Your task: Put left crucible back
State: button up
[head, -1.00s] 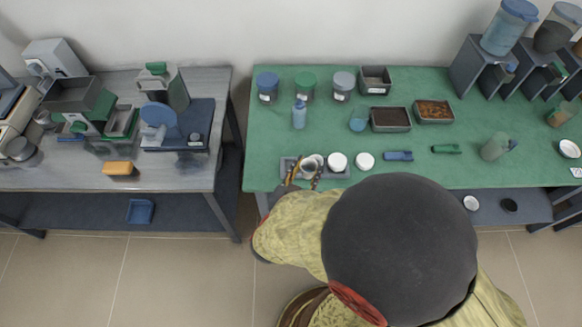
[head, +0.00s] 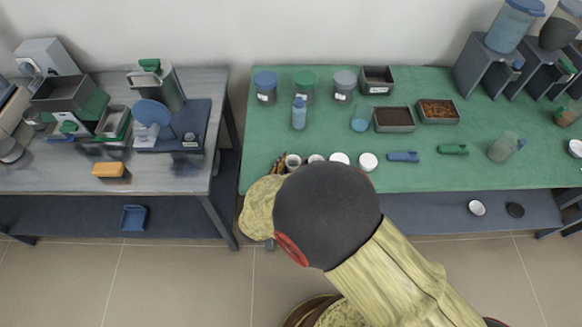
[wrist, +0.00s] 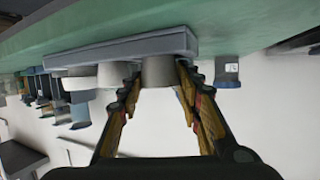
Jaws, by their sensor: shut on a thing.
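My gripper (wrist: 160,76) is shut on a pale crucible (wrist: 158,72), with one finger on each side. The crucible is at one end of the long grey tray (wrist: 135,47); the wrist view is upside down, and I cannot tell whether the crucible rests in the tray or is just above it. A second crucible (wrist: 117,75) stands beside it in the tray. In the head view, the held crucible (head: 293,161) is leftmost in the row near the green table's front edge. My arm hides most of the tray there.
A blue clip-like item (head: 404,157) and a green one (head: 453,149) lie further right. Jars (head: 304,86) and grey trays (head: 394,119) stand behind.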

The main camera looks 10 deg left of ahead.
jog(key=shift+f, duration=0.15)
jog(key=o, duration=1.1)
jog(key=shift+o, duration=0.3)
jog(key=shift+s+r, duration=0.15)
jog(key=shift+r, duration=0.15)
jog(key=p+v, duration=0.3)
jog(key=v, duration=0.8)
jog(key=shift+s+p, duration=0.3)
jog(key=shift+s, duration=0.05)
jog(key=shift+a, duration=0.1)
